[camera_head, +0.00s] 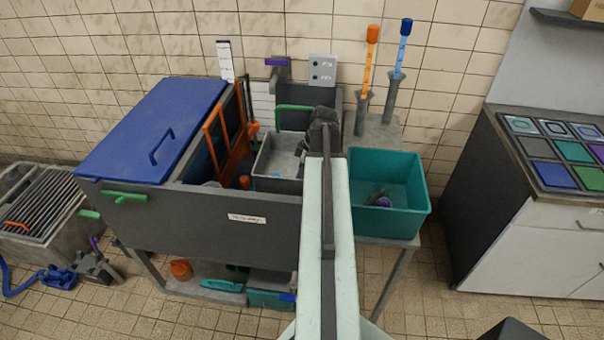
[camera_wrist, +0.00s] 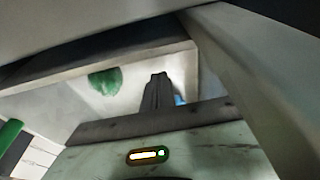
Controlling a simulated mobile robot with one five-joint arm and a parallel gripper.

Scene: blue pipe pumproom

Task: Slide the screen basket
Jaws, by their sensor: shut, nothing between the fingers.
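The screen basket appears to be the grey open box (camera_head: 262,163) inside the dark tank, left of my arm. A green bar handle (camera_head: 294,108) rises behind it. My gripper (camera_head: 301,158) is at the right side of this box, partly hidden by my own pale arm. Its dark fingers look closed and hold nothing. I cannot tell whether they touch the box. In the wrist view, dark closed fingers (camera_wrist: 158,92) show in front of pale walls, and a green piece (camera_wrist: 10,133) is at the left edge.
A blue lid (camera_head: 150,120) covers the tank's left part. Orange frames (camera_head: 222,140) stand left of the box. A teal bin (camera_head: 388,190) with small items is right of my arm. Orange (camera_head: 366,70) and blue (camera_head: 400,55) handled tools stand behind it. A grey-topped cabinet (camera_head: 530,220) stands farther right.

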